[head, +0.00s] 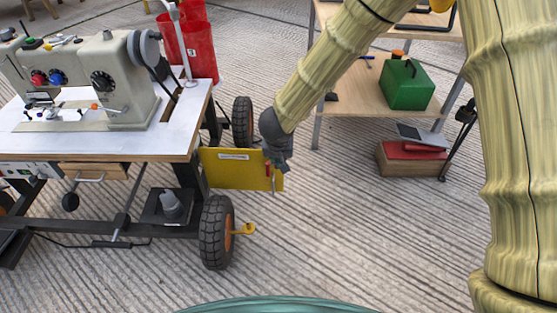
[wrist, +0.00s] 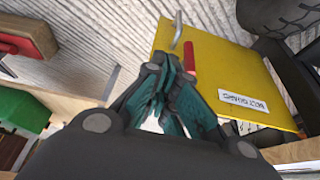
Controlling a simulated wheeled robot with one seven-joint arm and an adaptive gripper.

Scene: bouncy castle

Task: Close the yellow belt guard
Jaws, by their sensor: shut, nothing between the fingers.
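The yellow belt guard (head: 232,172) is a flat panel that sticks out to the right from the sewing machine table's right end, so it stands open. It has a white label, and near its outer edge a red strip (head: 267,168) and a metal handle (head: 273,184). My gripper (head: 275,163) is at the guard's outer upper corner, shut and empty. In the wrist view the guard (wrist: 228,70) lies just beyond my fingers (wrist: 170,70), with the red strip (wrist: 190,56) and metal handle (wrist: 177,32) close to the tips. I cannot tell whether the fingers touch it.
The sewing machine (head: 125,75) stands on a white-topped table (head: 60,140) with black wheels (head: 216,232). Red bins (head: 195,45) stand behind. A shelf with a green box (head: 407,84) and a red-topped box (head: 410,158) are at the right. The ribbed floor between is clear.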

